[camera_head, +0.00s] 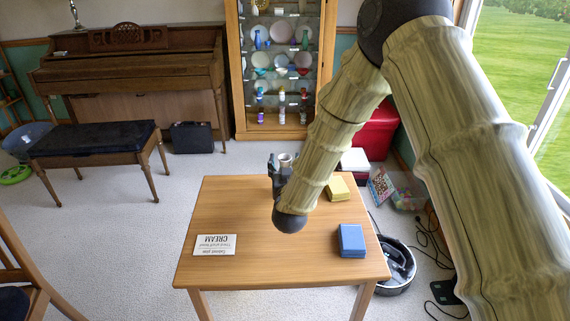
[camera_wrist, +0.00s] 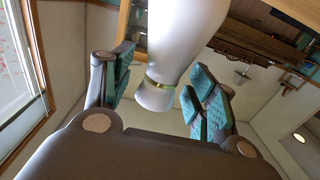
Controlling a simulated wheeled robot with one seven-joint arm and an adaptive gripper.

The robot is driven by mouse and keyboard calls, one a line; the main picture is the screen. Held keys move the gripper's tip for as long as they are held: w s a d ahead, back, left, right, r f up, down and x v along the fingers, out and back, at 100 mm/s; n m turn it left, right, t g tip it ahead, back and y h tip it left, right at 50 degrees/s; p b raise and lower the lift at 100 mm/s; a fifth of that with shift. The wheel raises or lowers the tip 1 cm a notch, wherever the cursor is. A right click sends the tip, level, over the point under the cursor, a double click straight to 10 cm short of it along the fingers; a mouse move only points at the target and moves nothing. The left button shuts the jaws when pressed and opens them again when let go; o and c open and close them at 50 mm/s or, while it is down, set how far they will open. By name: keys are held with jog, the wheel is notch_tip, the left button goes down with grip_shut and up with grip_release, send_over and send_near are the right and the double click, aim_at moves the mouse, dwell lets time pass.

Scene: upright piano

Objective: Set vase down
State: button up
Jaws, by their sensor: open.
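The vase (camera_wrist: 180,40) is smooth and white with a thin gold band in the wrist view. It stands between the two teal-padded fingers of my gripper (camera_wrist: 162,80), which are spread with a gap visible on the left side. In the head view, my gripper (camera_head: 282,172) is at the back of the wooden table (camera_head: 260,262), with the pale rim of the vase (camera_head: 285,157) showing beside it. My arm hides most of the vase's body. I cannot see its base, so contact with the tabletop cannot be told.
A card reading CREAM (camera_head: 214,244) lies at the table's front left. A chair (camera_head: 22,275) is left of the table. The table's middle left is clear.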

jog(key=s, duration=1.1)
jog(key=shift+s+d, duration=0.2)
jog(key=shift+d, duration=0.05)
